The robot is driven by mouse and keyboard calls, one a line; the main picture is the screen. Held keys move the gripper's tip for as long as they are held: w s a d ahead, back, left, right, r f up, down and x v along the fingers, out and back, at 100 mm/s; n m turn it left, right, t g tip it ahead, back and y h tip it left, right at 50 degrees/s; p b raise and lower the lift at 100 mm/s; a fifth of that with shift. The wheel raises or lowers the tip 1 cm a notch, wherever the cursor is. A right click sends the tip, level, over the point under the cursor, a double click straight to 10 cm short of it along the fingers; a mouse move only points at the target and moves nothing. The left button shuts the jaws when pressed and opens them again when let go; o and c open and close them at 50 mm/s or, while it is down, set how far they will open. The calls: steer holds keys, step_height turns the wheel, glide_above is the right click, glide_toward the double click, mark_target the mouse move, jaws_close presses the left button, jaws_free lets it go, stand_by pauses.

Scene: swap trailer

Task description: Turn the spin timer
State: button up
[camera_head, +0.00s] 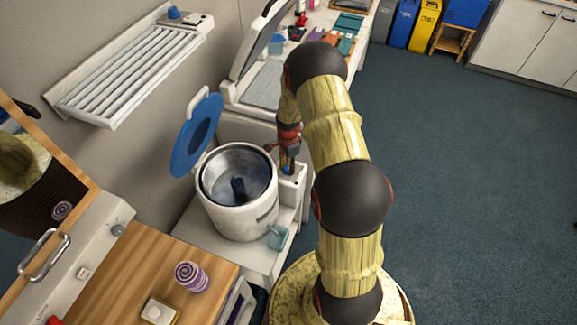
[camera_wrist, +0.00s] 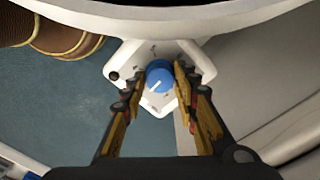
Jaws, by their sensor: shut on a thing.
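The spin timer is a blue round knob (camera_wrist: 158,78) with a white pointer line, on a white panel (camera_wrist: 136,62) with small dial marks. My gripper (camera_wrist: 160,80) has one finger on each side of the knob and is shut on it in the wrist view. In the head view my gripper (camera_head: 287,163) points down at the white control box beside the white spin tub (camera_head: 240,222). The knob is mostly hidden there by the fingers. The tub's blue lid (camera_head: 196,135) stands open, and a dark post shows inside the tub.
A small teal cup (camera_head: 277,237) is by the tub's front. A slatted white rack (camera_head: 130,72) is on the wall. The floor at the right is clear.

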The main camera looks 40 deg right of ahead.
steer(key=shift+m, duration=0.3)
steer(key=o, duration=1.1)
steer(key=shift+o, duration=0.5)
step_height(320, 180, up, 12)
stand_by(0.3)
